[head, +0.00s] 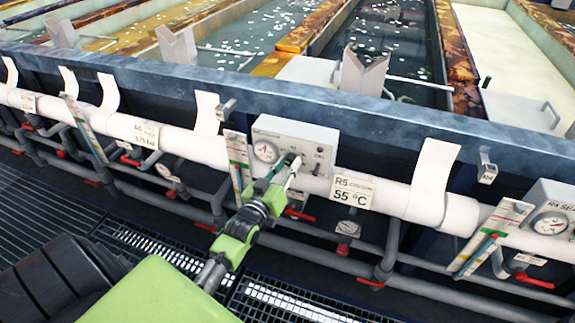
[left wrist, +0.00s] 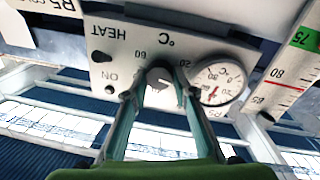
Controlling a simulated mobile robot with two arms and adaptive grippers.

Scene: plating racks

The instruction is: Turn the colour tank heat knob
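The grey control box (head: 300,135) hangs on the tank front, above the "R5 55 °C" label (head: 352,192). In the left wrist view the box face (left wrist: 120,30) appears upside down, marked HEAT, ON and °C. The fingers hide part of the knob. My right gripper is not in view.
A round gauge (left wrist: 219,82) with a red needle sits beside the knob. A scale strip (head: 238,160) stands left of the box. White pipe (head: 190,142) and grey pipes with red valve handles (head: 298,214) run below. Open tanks (head: 390,45) lie behind the blue rim.

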